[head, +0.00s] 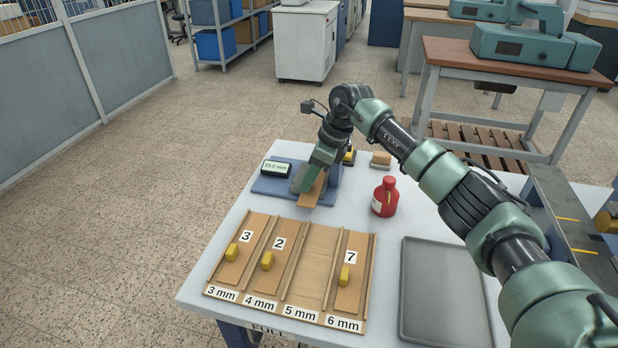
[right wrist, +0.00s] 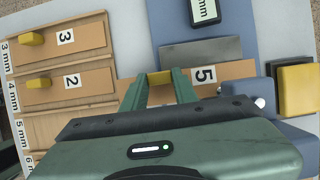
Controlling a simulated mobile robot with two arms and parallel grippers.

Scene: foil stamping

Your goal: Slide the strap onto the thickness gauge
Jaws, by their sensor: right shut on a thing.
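The strap (head: 310,197) is a flat brown piece marked 5 with a yellow tab (right wrist: 160,77). My right gripper (head: 312,182) is shut on that tab. In the right wrist view the strap (right wrist: 232,71) lies over the blue base, alongside the grey plate (right wrist: 200,49); whether it touches the base is unclear. The thickness gauge (head: 268,187) has a blue base and a display (head: 276,168) that reads about 20.0 mm. My gripper hides part of the gauge in the head view. My left gripper is out of view.
A wooden rack (head: 320,240) stands in front, with straps 3, 2 and 7 in its 3, 4 and 6 mm slots; the 5 mm slot is empty. A red bottle (head: 385,197), a brown block (head: 380,159) and a grey tray (head: 403,300) are to the right.

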